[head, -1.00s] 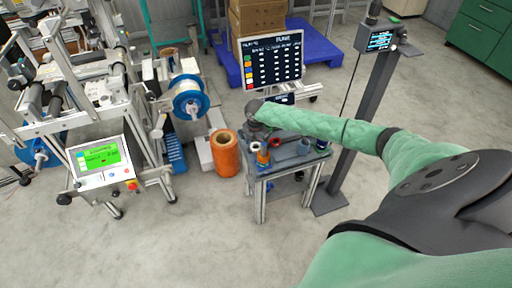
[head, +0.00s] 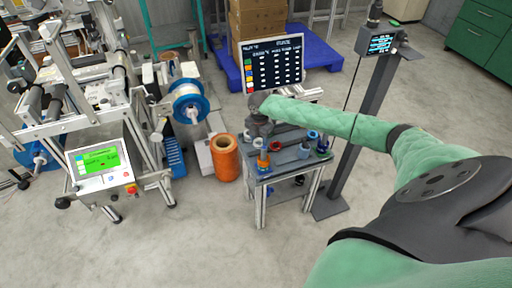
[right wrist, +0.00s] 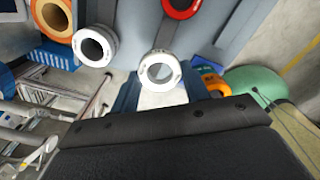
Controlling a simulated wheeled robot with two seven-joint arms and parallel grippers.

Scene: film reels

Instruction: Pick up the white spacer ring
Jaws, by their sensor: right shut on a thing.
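My right gripper (head: 262,132) points down over the small grey cart and is shut on a white spacer ring (right wrist: 160,71). In the right wrist view the ring sits in front of the dark gripper body with its hole facing the camera. In the head view a small white ring shape (head: 265,144) shows just below the gripper; its contact with the fingers is too small to make out. A second white ring (right wrist: 83,45) lies left of the held one in the wrist view. My left gripper is not in view.
The cart (head: 291,156) also carries an orange piece (head: 263,160), a grey cup-like piece (head: 304,151) and a red ring (right wrist: 182,7). An orange roll (head: 225,160) stands on the floor left of the cart. A post with a screen (head: 381,43) stands to the right.

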